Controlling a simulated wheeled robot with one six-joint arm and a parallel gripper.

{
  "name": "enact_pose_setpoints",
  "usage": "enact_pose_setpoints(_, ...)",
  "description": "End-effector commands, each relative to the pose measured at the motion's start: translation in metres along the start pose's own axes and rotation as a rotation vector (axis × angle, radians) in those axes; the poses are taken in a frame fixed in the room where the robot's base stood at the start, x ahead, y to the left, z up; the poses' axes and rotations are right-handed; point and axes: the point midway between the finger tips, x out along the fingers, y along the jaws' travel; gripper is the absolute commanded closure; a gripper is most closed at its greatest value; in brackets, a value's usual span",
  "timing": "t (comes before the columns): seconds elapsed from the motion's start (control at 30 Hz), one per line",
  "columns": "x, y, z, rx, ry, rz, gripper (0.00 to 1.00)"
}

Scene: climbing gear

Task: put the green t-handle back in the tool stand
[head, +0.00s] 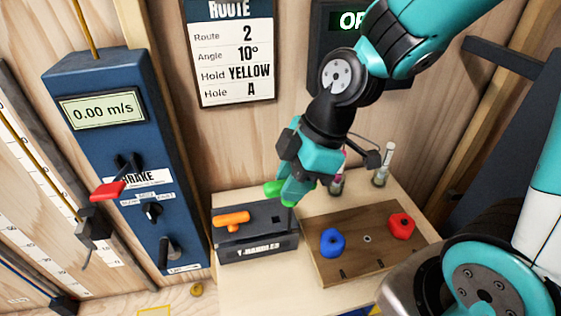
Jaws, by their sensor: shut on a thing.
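The green t-handle (273,188) is in my gripper (292,190), with its green ends showing beside the teal fingers. A thin dark shaft hangs below the fingers, near the right end of the tool stand. The tool stand (257,247) is a dark box labelled "T-HANDLES". An orange t-handle (231,219) sits in its left part. A dark square hole (277,219) shows in the right part of its top. My gripper is above that right part. I cannot tell whether the shaft tip touches the stand.
A wooden board (369,260) with a blue hold (332,242) and a red hold (401,226) lies right of the stand. Small bottles (383,165) stand behind it. A blue brake panel (125,160) rises at the left. A route sign (233,50) hangs behind.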

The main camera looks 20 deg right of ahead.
Motion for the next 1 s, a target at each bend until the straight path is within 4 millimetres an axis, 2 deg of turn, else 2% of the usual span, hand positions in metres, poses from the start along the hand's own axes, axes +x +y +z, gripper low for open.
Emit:
enact_pose_setpoints(0.17, 0.001, 0.011, 0.000, 0.002, -0.001, -0.004, 1.00)
enact_pose_setpoints(0.7, 0.034, 0.088, 0.017, 0.003, 0.000, 0.001, 1.00)
enact_pose_setpoints(1.0, 0.043, 0.116, 0.021, 0.002, 0.000, 0.002, 1.00)
